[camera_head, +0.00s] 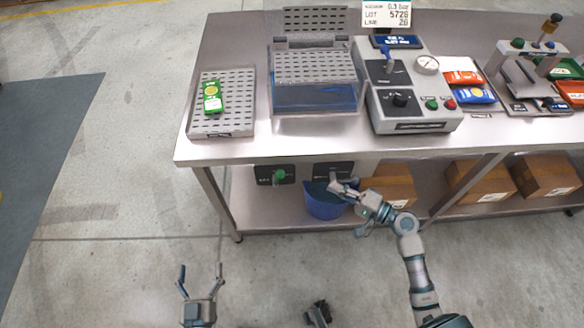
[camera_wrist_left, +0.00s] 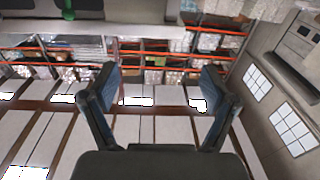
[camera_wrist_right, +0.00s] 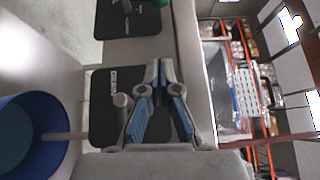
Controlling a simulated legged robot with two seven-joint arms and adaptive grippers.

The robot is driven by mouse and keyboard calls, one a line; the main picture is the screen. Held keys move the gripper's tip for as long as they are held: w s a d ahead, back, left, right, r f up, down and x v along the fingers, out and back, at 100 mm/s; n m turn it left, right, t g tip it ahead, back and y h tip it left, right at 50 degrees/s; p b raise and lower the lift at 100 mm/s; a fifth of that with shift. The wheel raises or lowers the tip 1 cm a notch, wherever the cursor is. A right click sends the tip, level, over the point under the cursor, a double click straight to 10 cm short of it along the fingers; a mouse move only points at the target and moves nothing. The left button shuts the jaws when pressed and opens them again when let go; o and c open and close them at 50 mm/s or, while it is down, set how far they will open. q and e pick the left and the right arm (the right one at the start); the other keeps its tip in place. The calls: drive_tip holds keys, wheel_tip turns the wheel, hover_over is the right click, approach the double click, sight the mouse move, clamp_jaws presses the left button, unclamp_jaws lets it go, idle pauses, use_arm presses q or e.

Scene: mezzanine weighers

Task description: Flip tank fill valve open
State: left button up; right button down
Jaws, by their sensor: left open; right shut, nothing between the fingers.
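Two dark valve panels hang under the bench's front edge. The left panel (camera_head: 263,176) has a green knob (camera_head: 280,175). The right panel (camera_head: 322,170) is partly hidden by my right gripper (camera_head: 338,186), which is shut and empty in front of it. In the right wrist view, this panel (camera_wrist_right: 105,82) carries a grey lever (camera_wrist_right: 121,108) just left of my right gripper's fingers (camera_wrist_right: 158,75); I cannot tell whether they touch. The water tank (camera_head: 314,97) stands on the bench. My left gripper (camera_head: 197,270) is open and empty, away from the bench.
A blue bucket (camera_head: 325,206) stands below the right panel, close to my right gripper. Cardboard boxes (camera_head: 388,186) sit on the lower shelf. On the bench are a perforated tray (camera_head: 240,118) with a green packet (camera_head: 212,97) and a control box (camera_head: 410,118). The floor at left is clear.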

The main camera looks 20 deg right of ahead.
sight(278, 177)
drive_tip(key=x, duration=0.9)
drive_tip(key=shift+w+d+f, duration=0.1)
drive_tip(key=shift+w+d, duration=0.15)
use_arm(q)
drive_tip(key=s+a+f+g+y+p, duration=0.2)
drive_tip(key=s+f+g, duration=0.4)
drive_tip(key=s, duration=0.3)
drive_tip(key=s+a+f+g+y+p, duration=0.2)
drive_tip(key=s+a+f+g+p, duration=0.3)
drive_tip(key=s+g, duration=0.4)
wheel_tip(278, 177, down, 3)
drive_tip(key=shift+r+p, duration=0.2)
drive_tip(key=shift+p, duration=0.5)
use_arm(e)
drive_tip(key=a+r+n+g+h, duration=0.1)
drive_tip(key=a+g+h, duration=0.1)
drive_tip(key=a, duration=0.4)
drive_tip(key=shift+w+a+r+n, duration=0.2)
drive_tip(key=shift+w+r+n, duration=0.1)
drive_tip(key=shift+n, duration=0.1)
drive_tip(key=shift+d, duration=0.1)
